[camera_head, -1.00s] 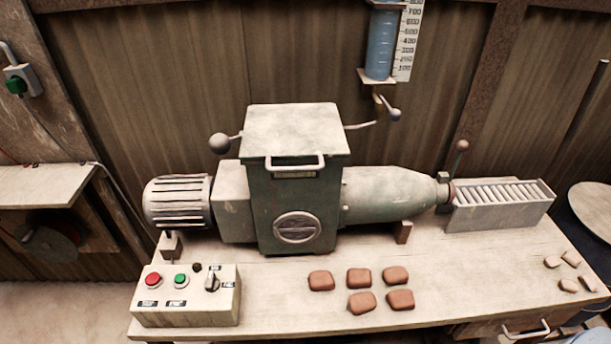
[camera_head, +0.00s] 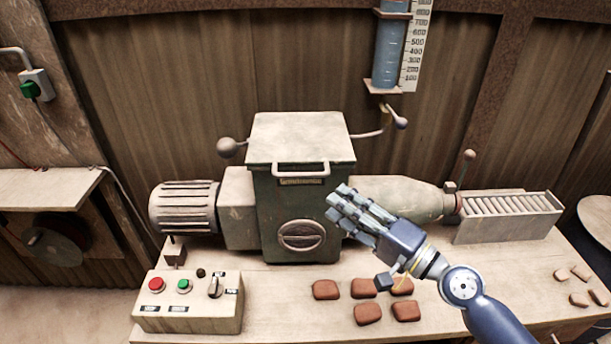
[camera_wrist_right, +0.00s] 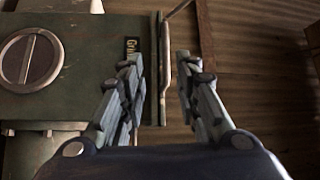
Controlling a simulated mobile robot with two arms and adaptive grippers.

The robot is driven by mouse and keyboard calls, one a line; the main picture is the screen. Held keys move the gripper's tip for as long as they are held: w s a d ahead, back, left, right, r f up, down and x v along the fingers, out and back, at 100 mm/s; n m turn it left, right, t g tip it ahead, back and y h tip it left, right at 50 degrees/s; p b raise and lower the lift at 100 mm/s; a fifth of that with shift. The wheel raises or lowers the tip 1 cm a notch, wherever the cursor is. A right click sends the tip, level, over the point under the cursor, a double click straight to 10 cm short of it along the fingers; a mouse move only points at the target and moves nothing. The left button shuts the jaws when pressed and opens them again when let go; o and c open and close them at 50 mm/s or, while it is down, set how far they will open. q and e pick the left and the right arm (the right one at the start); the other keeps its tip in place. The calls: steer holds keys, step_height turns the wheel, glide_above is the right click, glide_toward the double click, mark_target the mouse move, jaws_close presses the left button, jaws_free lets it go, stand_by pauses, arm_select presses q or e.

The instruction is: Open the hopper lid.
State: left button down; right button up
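The hopper lid (camera_head: 298,138) is a pale worn plate lying shut on the green hopper (camera_head: 275,215). Its white bar handle (camera_head: 301,172) runs along the front edge. My right gripper (camera_head: 338,202) is in front of the hopper's right side, lower than the handle and to its right. In the right wrist view, its two fingers (camera_wrist_right: 162,65) are apart with nothing held. The lid's edge and handle (camera_wrist_right: 165,75) show in the gap beyond them, and I see no contact. My left gripper is in neither view.
A control box (camera_head: 187,300) with red and green buttons stands front left. Several reddish clay pieces (camera_head: 326,290) lie on the bench below my right arm. A lever with a ball knob (camera_head: 227,148) sticks out left of the lid. A water gauge (camera_head: 388,50) hangs behind.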

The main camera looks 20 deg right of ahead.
mark_target(305, 173)
steer(key=p+x, duration=0.2)
steer(key=x, duration=0.1)
steer(key=r+p+x, duration=0.1)
steer(key=x, duration=0.2)
steer(key=p+x, duration=0.2)
steer(key=x, duration=0.2)
steer(key=shift+d+r+p, duration=0.15)
steer(key=shift+d+p, duration=0.1)
steer(key=shift+p, duration=0.1)
steer(key=shift+w+a, duration=0.3)
steer(key=shift+w, duration=0.15)
jaws_close()
